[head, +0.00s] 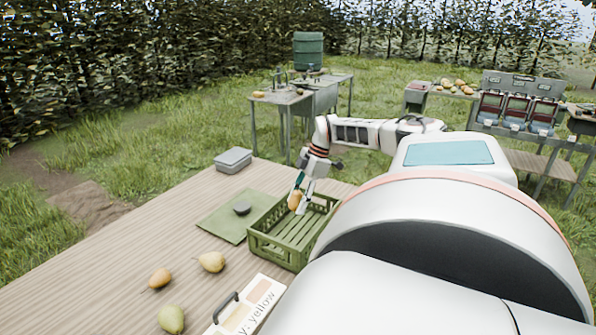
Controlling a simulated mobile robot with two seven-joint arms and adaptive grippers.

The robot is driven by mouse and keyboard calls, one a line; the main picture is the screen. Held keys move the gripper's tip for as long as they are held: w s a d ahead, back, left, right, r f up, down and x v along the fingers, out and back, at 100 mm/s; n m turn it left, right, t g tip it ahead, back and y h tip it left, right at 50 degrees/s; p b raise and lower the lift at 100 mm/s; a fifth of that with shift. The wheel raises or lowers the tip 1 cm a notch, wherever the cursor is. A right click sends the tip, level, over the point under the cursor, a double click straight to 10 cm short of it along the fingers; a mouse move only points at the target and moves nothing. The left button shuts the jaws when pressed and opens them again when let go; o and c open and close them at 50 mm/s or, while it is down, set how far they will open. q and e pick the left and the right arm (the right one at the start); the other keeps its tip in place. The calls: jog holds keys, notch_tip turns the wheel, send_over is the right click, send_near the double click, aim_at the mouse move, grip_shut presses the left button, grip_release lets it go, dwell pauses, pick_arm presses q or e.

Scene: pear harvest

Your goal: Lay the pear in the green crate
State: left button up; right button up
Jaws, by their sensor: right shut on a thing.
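The green crate (274,250) stands on the wooden table, left of my large white arm part. It is slatted, and the part of its floor that shows looks empty. My right gripper (299,195) points down over the crate's far side and is shut on a yellow-orange pear (295,202). The pear appears to be about rim height or a little above; whether it touches the crate is unclear. My arm hides the crate's near right corner. My left gripper is not in view.
A yellow pear (211,262), an orange-brown pear (160,279) and a green pear (171,319) lie on the table (110,270). A card reading "yellow" (258,297) lies near the crate. A green mat (222,223) with a dark disc and a grey box (233,157) are beyond.

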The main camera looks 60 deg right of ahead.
jog(key=shift+f, duration=0.8)
jog(key=shift+f+b, duration=0.5)
jog(key=shift+f, duration=0.25)
jog(key=shift+f+b, duration=0.3)
jog(key=shift+f, duration=0.85)
jog(key=shift+f, duration=0.2)
jog(key=shift+f+b, duration=0.4)
jog(key=shift+f, duration=0.05)
jog(key=shift+f, duration=0.45)
jog(key=shift+f+b, duration=0.5)
jog(key=shift+f, duration=0.1)
jog(key=shift+f, duration=0.3)
